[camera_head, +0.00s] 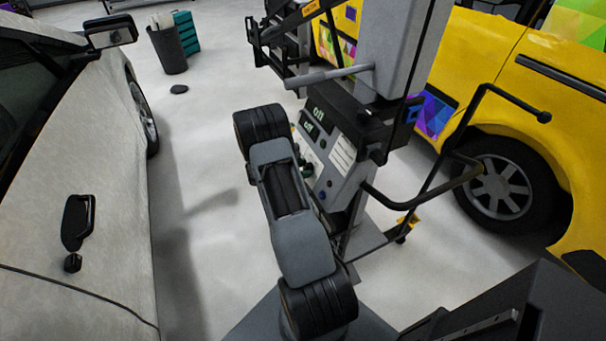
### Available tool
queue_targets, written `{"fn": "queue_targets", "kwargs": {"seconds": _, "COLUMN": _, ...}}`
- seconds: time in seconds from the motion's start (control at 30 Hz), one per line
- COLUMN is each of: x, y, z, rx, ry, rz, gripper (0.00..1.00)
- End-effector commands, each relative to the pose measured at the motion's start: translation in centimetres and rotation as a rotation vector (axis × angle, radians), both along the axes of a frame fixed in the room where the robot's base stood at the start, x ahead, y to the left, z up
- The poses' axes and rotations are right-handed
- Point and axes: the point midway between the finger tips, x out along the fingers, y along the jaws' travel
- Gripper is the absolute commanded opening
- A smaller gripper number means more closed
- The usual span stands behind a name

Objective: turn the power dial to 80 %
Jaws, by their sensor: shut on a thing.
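A grey control unit (338,178) stands to the right of my arm, its sloped front panel facing left. Two dark displays with pale green digits (313,120) sit at the panel's top; the digits are too small to read surely. Small green and dark controls (306,158) show along the panel's left edge, partly covered by my arm. I cannot tell which is the power dial or where it points. My arm reaches up from the bottom middle, alongside the panel. My gripper is not visible; my own arm links hide that area.
A grey car (60,190) stands at left, and a yellow vehicle (500,95) stands behind the unit. A dark bin (168,50) is at the back. The floor between the grey car and my arm is clear.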

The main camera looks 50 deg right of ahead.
Motion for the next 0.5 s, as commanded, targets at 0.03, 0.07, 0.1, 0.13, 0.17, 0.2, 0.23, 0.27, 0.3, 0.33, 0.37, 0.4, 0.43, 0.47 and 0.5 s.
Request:
{"fn": "queue_targets", "kwargs": {"seconds": 0.03, "x": 0.08, "y": -0.01, "z": -0.77, "rx": -0.018, "ry": -0.042, "rz": -0.016, "gripper": 0.2}}
{"fn": "queue_targets", "kwargs": {"seconds": 0.07, "x": 0.09, "y": -0.01, "z": -0.79, "rx": -0.027, "ry": -0.066, "rz": -0.026, "gripper": 0.2}}
{"fn": "queue_targets", "kwargs": {"seconds": 0.1, "x": 0.1, "y": -0.01, "z": -0.81, "rx": -0.041, "ry": -0.1, "rz": -0.04, "gripper": 0.2}}
{"fn": "queue_targets", "kwargs": {"seconds": 0.13, "x": 0.09, "y": 0.0, "z": -0.82, "rx": -0.052, "ry": -0.125, "rz": -0.052, "gripper": 0.2}}
{"fn": "queue_targets", "kwargs": {"seconds": 0.17, "x": 0.09, "y": 0.0, "z": -0.81, "rx": -0.061, "ry": -0.15, "rz": -0.063, "gripper": 0.2}}
{"fn": "queue_targets", "kwargs": {"seconds": 0.2, "x": 0.08, "y": 0.01, "z": -0.84, "rx": -0.074, "ry": -0.182, "rz": -0.076, "gripper": 0.2}}
{"fn": "queue_targets", "kwargs": {"seconds": 0.23, "x": 0.09, "y": 0.01, "z": -0.82, "rx": -0.085, "ry": -0.207, "rz": -0.087, "gripper": 0.2}}
{"fn": "queue_targets", "kwargs": {"seconds": 0.27, "x": 0.08, "y": 0.01, "z": -0.84, "rx": -0.095, "ry": -0.23, "rz": -0.097, "gripper": 0.2}}
{"fn": "queue_targets", "kwargs": {"seconds": 0.3, "x": 0.09, "y": 0.01, "z": -0.82, "rx": -0.109, "ry": -0.263, "rz": -0.112, "gripper": 0.2}}
{"fn": "queue_targets", "kwargs": {"seconds": 0.33, "x": 0.08, "y": 0.02, "z": -0.83, "rx": -0.118, "ry": -0.288, "rz": -0.123, "gripper": 0.2}}
{"fn": "queue_targets", "kwargs": {"seconds": 0.37, "x": 0.08, "y": 0.02, "z": -0.83, "rx": -0.127, "ry": -0.311, "rz": -0.133, "gripper": 0.2}}
{"fn": "queue_targets", "kwargs": {"seconds": 0.4, "x": 0.08, "y": 0.02, "z": -0.82, "rx": -0.14, "ry": -0.342, "rz": -0.147, "gripper": 0.2}}
{"fn": "queue_targets", "kwargs": {"seconds": 0.43, "x": 0.08, "y": 0.03, "z": -0.84, "rx": -0.149, "ry": -0.365, "rz": -0.157, "gripper": 0.2}}
{"fn": "queue_targets", "kwargs": {"seconds": 0.47, "x": 0.08, "y": 0.04, "z": -0.8, "rx": -0.157, "ry": -0.387, "rz": -0.165, "gripper": 0.2}}
{"fn": "queue_targets", "kwargs": {"seconds": 0.5, "x": 0.08, "y": 0.04, "z": -0.81, "rx": -0.169, "ry": -0.416, "rz": -0.178, "gripper": 0.2}}
